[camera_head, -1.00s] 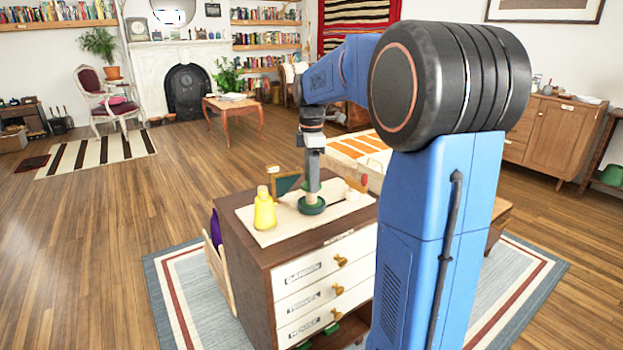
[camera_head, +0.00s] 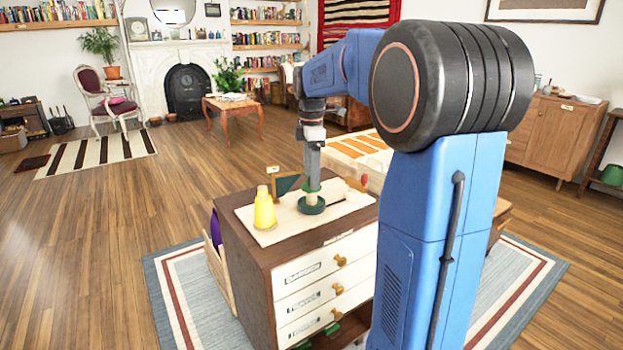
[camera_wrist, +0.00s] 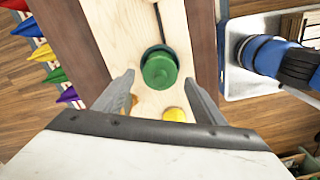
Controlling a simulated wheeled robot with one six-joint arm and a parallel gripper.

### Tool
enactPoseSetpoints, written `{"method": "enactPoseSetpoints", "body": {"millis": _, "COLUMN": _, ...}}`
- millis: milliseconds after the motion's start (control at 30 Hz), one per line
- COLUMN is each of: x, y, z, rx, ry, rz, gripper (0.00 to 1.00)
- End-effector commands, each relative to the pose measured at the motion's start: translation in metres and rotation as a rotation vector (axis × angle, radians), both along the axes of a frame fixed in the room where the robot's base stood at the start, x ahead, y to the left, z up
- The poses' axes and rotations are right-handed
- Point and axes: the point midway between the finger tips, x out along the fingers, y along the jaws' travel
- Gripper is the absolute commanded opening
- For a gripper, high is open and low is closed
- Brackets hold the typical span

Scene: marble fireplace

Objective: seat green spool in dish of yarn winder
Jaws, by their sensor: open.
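The green spool (camera_wrist: 161,70) stands upright over the dark green dish (camera_head: 314,208) of the yarn winder. In the head view the spool's green top (camera_head: 312,188) and pale core show above the dish. In the wrist view the dish rim (camera_wrist: 147,53) shows behind the spool. My gripper (camera_wrist: 159,78) is open, with one finger on each side of the spool in the picture and clear gaps. In the head view my gripper (camera_head: 312,180) is directly above the spool. Whether the spool's base is fully down in the dish is hidden.
A yellow cone (camera_head: 264,208) stands left of the dish on the pale board (camera_head: 285,233). The drawer cabinet (camera_head: 250,265) carries the board. A small dark-green framed panel (camera_head: 287,184) stands behind. Several coloured cones (camera_wrist: 55,75) hang along the cabinet's side.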

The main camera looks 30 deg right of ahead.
Motion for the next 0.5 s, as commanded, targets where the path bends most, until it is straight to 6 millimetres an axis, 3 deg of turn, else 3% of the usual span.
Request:
{"method": "enactPoseSetpoints", "body": {"millis": 300, "x": 0.001, "y": 0.000, "z": 0.062, "rx": -0.001, "ry": -0.003, "rz": 0.000, "gripper": 0.64}}
{"method": "enactPoseSetpoints", "body": {"millis": 500, "x": 0.000, "y": 0.000, "z": 0.090, "rx": 0.000, "ry": -0.001, "rz": 0.000, "gripper": 0.64}}
